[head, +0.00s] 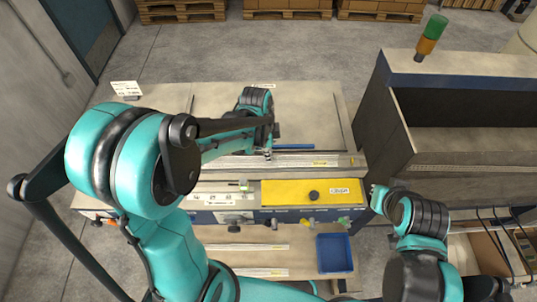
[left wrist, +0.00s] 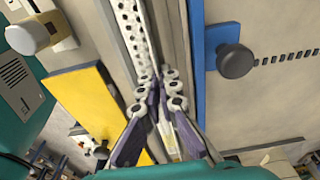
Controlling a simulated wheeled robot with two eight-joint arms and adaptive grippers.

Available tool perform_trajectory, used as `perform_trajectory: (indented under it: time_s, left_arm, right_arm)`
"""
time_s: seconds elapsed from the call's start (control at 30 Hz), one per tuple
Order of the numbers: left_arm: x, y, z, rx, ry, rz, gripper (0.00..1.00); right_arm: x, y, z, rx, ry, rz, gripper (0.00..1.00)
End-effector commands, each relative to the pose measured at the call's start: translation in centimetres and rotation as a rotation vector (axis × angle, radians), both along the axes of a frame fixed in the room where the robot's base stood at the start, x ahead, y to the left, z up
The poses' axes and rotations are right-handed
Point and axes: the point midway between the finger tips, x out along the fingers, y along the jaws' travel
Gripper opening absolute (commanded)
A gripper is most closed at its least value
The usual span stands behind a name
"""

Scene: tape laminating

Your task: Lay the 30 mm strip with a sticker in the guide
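My left gripper (head: 268,154) is over the long guide (head: 225,163) on the bench. In the left wrist view the fingertips (left wrist: 165,76) are drawn close together. They appear shut on a narrow pale strip with a yellow sticker (left wrist: 170,146), part of which shows between the fingers. The sticker end of this strip (head: 320,163) shows right of the gripper in the head view, along the guide. The fingers hide the grip itself, and I cannot tell whether the strip is fully seated. My right gripper (head: 378,197) is off the bench's right front corner; its fingers are unclear.
A yellow plate (head: 290,192) with a black knob lies in front of the guide, and a blue bar (head: 293,147) behind it. Two more strips (head: 262,247) lie on the lower shelf beside a blue bin (head: 334,254).

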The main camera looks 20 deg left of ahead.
Motion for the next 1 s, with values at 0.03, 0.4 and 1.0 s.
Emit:
perform_trajectory:
  time_s: [0.03,0.4,1.0]
  left_arm:
    - [-0.03,0.0,-0.2,0.0,0.0,0.0,0.0]
    - [-0.16,-0.02,-0.38,0.0,0.003,0.0,0.0]
    - [-0.24,-0.03,-0.89,0.001,0.005,-0.002,0.0]
  right_arm:
    - [-0.01,0.0,-0.21,0.0,0.0,0.0,0.0]
    - [0.0,0.0,-0.38,0.0,0.0,0.0,0.0]
    - [-0.01,0.0,-1.02,0.0,0.0,0.0,0.0]
